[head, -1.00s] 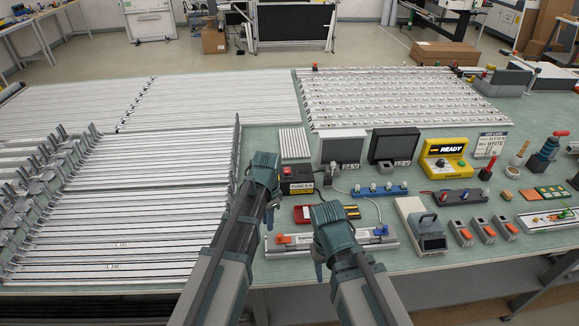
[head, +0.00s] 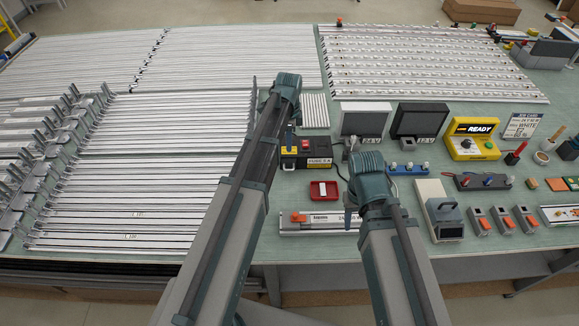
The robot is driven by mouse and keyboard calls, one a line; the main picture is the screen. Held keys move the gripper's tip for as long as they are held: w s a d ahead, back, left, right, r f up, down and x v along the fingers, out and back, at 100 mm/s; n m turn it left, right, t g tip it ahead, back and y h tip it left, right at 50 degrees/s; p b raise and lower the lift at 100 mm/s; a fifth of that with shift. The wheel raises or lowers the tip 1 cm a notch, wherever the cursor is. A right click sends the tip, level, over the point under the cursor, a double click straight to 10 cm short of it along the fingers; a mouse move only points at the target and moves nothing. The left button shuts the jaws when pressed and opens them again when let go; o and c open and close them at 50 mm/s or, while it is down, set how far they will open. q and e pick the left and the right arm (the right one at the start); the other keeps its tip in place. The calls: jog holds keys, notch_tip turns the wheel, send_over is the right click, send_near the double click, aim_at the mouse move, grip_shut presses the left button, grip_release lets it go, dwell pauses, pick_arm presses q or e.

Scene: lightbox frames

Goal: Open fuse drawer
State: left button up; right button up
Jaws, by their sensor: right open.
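The fuse box (head: 303,162) is a small black unit with a red switch on top and a "FUSE 2 A" label (head: 319,162) on its front. It stands on the bench in the middle of the head view. I see no drawer standing out from it. My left gripper (head: 290,138) points down at the left part of the box; its fingers are too small and covered to judge whether they are apart or touch the box. My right gripper (head: 350,212) is open, lower right of the box, over the bench near the labelled rail.
A red tray (head: 313,190) lies just in front of the fuse box. The labelled rail (head: 318,222) lies nearer the front edge. Two dark-screened units, 24 V (head: 367,119) and 12 V (head: 418,121), stand behind right. Long aluminium profiles (head: 150,170) fill the left.

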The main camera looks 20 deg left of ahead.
aim_at(289, 165)
pick_arm(q)
notch_tip(289, 165, down, 12)
jog(key=b, duration=1.1)
jog(key=shift+f+b, duration=0.25)
jog(key=shift+b, duration=0.1)
pick_arm(e)
notch_tip(289, 165, down, 12)
jog(key=shift+f, duration=0.2)
pick_arm(q)
jog(key=shift+r, duration=0.1)
grip_shut()
jog(key=shift+s, duration=0.1)
